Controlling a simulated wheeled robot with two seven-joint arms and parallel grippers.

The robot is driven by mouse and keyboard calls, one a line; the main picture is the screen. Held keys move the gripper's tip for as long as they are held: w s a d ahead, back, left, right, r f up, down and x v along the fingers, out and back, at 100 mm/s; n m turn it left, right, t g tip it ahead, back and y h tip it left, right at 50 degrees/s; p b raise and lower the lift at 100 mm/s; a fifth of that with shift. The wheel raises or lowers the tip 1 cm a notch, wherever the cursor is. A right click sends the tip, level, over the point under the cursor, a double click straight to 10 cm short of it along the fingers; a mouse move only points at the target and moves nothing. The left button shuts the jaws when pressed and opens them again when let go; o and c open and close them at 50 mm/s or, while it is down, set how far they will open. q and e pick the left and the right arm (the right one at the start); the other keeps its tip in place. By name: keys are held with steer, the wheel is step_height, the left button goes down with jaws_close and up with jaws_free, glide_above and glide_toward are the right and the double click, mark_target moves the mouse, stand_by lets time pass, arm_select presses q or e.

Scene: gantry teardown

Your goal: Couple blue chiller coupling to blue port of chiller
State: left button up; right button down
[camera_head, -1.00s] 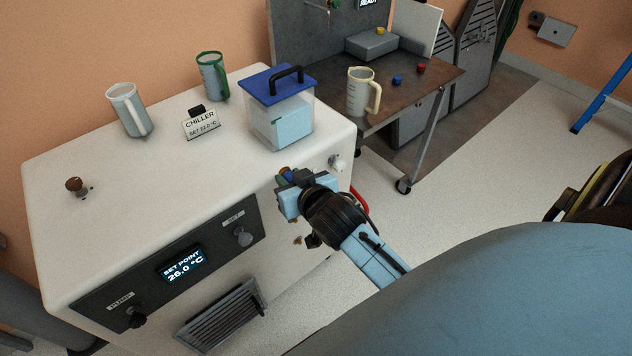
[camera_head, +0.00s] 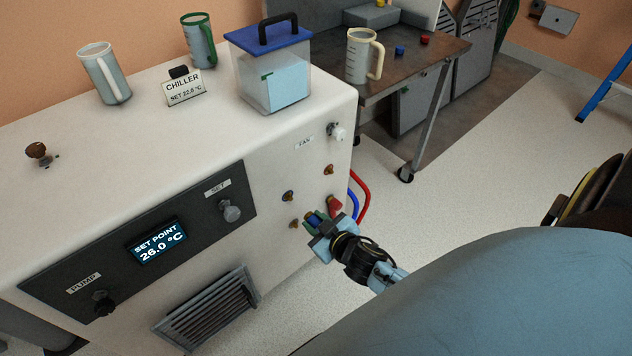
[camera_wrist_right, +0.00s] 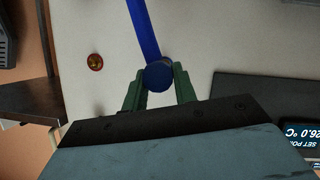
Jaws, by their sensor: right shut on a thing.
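The white chiller (camera_head: 120,150) fills the left of the head view. Its front has several brass-coloured ports, including an upper left one (camera_head: 288,196), an upper right one (camera_head: 328,170) and a lower left one (camera_head: 294,223). A red coupling (camera_head: 334,205) is at the lower right. My right gripper (camera_head: 314,220) is in front of these lower fittings, its green fingers shut on the blue chiller coupling (camera_wrist_right: 159,76). In the right wrist view a blue hose (camera_wrist_right: 144,28) runs up from it. I cannot tell which port is blue, or whether the coupling touches one. My left gripper is not in view.
Red and blue hoses (camera_head: 363,190) loop at the chiller's right side, close to my right gripper. A lidded clear tank (camera_head: 272,85), mugs and a sign stand on top. A grey work table (camera_head: 425,55) is behind right.

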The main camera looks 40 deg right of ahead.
mark_target(311, 217)
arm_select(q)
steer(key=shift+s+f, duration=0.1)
arm_select(e)
steer(key=shift+s, duration=0.1)
steer(key=w, duration=0.3)
steer(key=shift+w+a, duration=0.1)
steer(key=shift+w, duration=0.05)
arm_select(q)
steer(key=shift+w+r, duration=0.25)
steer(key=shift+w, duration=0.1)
arm_select(e)
steer(key=shift+w+a, duration=0.1)
steer(key=shift+w, duration=1.05)
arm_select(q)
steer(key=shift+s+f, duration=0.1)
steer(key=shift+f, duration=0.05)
arm_select(e)
steer(key=shift+w, duration=0.8)
arm_select(q)
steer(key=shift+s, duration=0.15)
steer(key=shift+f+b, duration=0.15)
steer(key=shift+b, duration=0.2)
arm_select(e)
steer(key=shift+w+a, duration=0.1)
steer(key=shift+w, duration=0.55)
steer(key=c, duration=1)
jaws_free()
steer(key=shift+w, duration=0.1)
steer(key=shift+c, duration=0.2)
